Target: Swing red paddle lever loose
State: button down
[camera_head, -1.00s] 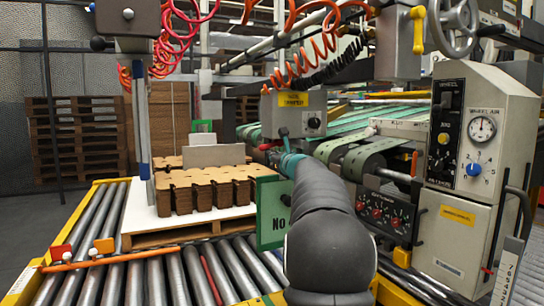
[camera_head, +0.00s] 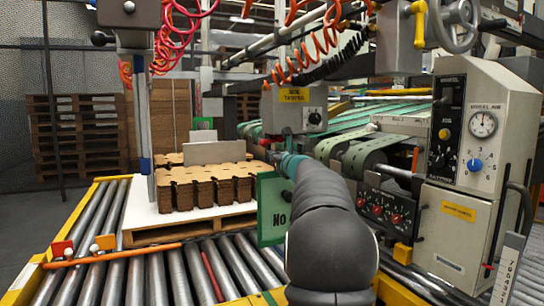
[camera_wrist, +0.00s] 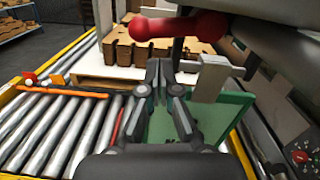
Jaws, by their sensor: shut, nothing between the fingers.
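A red lever with a rounded, bulbous end (camera_wrist: 180,25) crosses the top of the wrist view, close to the camera. My gripper (camera_wrist: 160,68) has its dark fingers together, empty, just below the lever in that picture. I see no clear contact, and a gap in depth is hard to judge. A grey metal bracket (camera_wrist: 208,78) stands right beside the fingertips. In the head view my arm hides the gripper, and only a small red bit (camera_head: 265,141) shows below the grey control box (camera_head: 294,108).
A green sign (camera_head: 272,208) hangs beside my arm; its green plate also shows behind the fingers in the wrist view (camera_wrist: 215,118). Stacked brown blanks (camera_head: 205,188) sit on a pallet over rollers (camera_head: 150,278). A grey gauge cabinet (camera_head: 455,215) stands on the right.

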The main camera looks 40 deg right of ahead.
jog(key=f+v, duration=0.1)
jog(key=v, duration=0.9)
jog(key=shift+d+f, duration=0.3)
jog(key=shift+f, duration=0.1)
jog(key=shift+s, duration=0.15)
